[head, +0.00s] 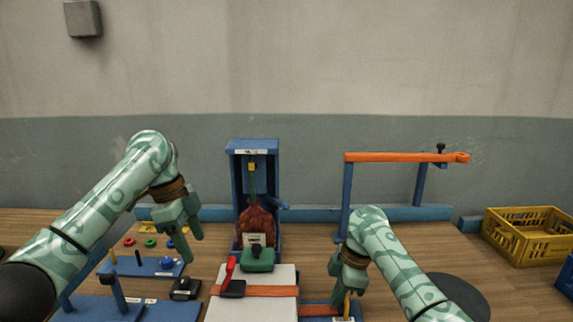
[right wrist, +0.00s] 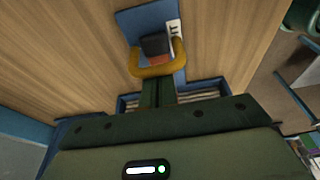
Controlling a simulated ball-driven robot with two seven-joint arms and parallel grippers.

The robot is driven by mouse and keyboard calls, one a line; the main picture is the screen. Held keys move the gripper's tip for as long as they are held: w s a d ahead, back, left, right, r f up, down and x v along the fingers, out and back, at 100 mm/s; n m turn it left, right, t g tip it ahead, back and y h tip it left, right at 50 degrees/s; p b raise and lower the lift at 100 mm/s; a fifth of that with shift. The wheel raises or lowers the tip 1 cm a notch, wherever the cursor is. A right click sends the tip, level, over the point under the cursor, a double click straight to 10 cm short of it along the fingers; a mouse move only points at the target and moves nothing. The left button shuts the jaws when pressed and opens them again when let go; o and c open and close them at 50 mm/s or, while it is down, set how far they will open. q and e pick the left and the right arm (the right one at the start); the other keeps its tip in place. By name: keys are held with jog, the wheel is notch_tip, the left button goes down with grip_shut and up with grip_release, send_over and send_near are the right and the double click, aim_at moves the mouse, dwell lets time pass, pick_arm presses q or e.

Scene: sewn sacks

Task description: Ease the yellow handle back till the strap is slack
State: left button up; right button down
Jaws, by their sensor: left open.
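The yellow handle (head: 347,307) stands at the right end of the blue base, low in the head view. In the right wrist view it is a yellow U-shaped bar (right wrist: 153,70) around a dark block on a blue plate. My right gripper (head: 346,292) points down at it; its two fingers (right wrist: 157,92) lie close together with the handle's crossbar at their tips. The orange strap (head: 268,291) runs flat across a pale block (head: 257,308); whether it is taut I cannot tell. My left gripper (head: 188,246) is open and empty, above the left side of the table.
A red lever (head: 231,268) with a dark buckle sits on the strap's left end. A blue stand (head: 239,180) holds a reddish sack (head: 256,225) behind. An orange-topped blue frame (head: 400,157) rises behind my right arm. A yellow crate (head: 526,236) stands far right.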

pick_arm(q)
jog(key=shift+f, duration=0.1)
pick_arm(e)
jog(key=shift+a, duration=2.4)
jog(key=c, duration=1.4)
grip_release()
pick_arm(q)
jog(key=d+p+v, duration=0.2)
jog(key=p+v, duration=0.3)
jog(key=v, duration=0.3)
jog(key=shift+s+r+p, duration=0.25)
jog(key=shift+s+p, duration=0.1)
jog(key=shift+s, duration=0.1)
pick_arm(e)
jog(key=v, duration=0.7)
pick_arm(q)
jog(key=shift+f, duration=0.1)
pick_arm(e)
jog(key=shift+f, duration=0.1)
